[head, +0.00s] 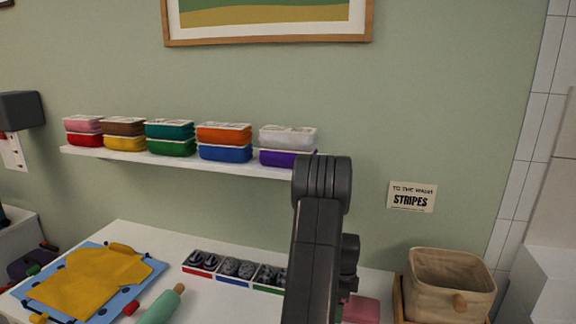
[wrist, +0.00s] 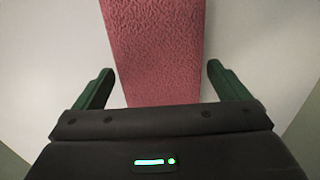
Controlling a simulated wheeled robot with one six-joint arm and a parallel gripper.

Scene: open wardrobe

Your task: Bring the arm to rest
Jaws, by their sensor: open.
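My gripper (wrist: 159,72) shows in the wrist view with its two green fingers spread wide and nothing held. A pink-red, rough-textured block (wrist: 152,40) lies on the white surface beyond the fingers, in the gap between them in the picture; neither finger visibly touches it. How far it is from the fingers I cannot tell. In the head view, my dark arm stands upright right of the middle, and my gripper is hidden. A pink piece (head: 361,309) shows just right of the arm at the bottom edge and looks like the same block.
A white table (head: 150,236) holds a blue board with yellow cloth (head: 95,275), a green roller (head: 160,306) and a divided tray (head: 238,285). A shelf (head: 180,160) of coloured tubs is behind. A fabric basket (head: 450,290) stands right, below a "STRIPES" card (head: 411,197).

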